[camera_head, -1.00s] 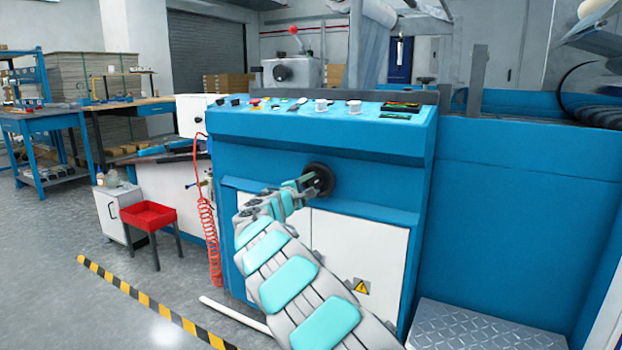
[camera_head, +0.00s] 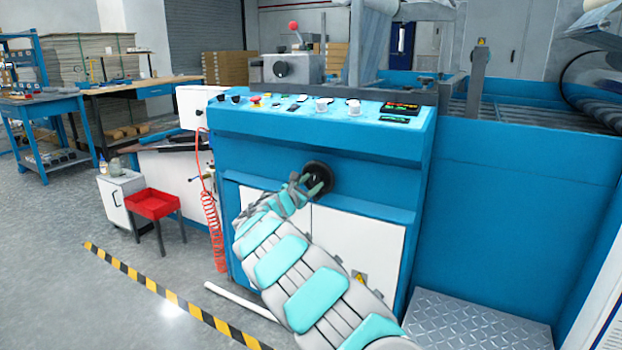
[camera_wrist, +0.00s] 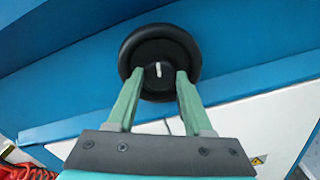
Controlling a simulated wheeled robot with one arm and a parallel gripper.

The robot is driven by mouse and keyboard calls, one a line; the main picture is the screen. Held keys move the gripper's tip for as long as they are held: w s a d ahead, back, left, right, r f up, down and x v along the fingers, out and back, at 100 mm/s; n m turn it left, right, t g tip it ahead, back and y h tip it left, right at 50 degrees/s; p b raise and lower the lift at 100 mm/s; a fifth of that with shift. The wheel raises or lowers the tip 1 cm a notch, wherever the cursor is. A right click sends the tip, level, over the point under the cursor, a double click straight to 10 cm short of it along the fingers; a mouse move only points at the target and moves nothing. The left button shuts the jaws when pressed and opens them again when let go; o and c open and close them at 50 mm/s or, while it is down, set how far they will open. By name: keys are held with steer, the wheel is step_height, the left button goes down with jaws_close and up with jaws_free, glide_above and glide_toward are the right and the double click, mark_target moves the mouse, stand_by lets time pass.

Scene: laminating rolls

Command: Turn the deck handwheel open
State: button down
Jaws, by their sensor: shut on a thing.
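The deck handwheel (camera_head: 317,179) is a black round wheel on the blue front panel of the machine. It fills the upper middle of the wrist view (camera_wrist: 160,42), with a short white mark on its hub pointing nearly straight up. My gripper (camera_head: 312,187) reaches it from the lower left in the head view. In the wrist view its two green fingers (camera_wrist: 158,80) lie over the lower part of the wheel, one each side of the hub, and are shut on it. The fingertips hide small parts of the wheel.
The control panel (camera_head: 320,105) with knobs and buttons runs along the machine's top. White cabinet doors (camera_head: 365,240) lie below the wheel. A coiled red hose (camera_head: 213,230) hangs at the left, near a red tray stool (camera_head: 153,205). A metal tread plate (camera_head: 475,330) lies at the right.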

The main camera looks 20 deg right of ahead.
steer(key=shift+f+n, duration=0.15)
steer(key=shift+n, duration=0.35)
steer(key=shift+c, duration=1.5)
jaws_free()
steer(key=shift+a, duration=0.15)
steer(key=v, duration=0.7)
steer(key=shift+s+a+b, duration=0.25)
steer(key=shift+b, duration=0.05)
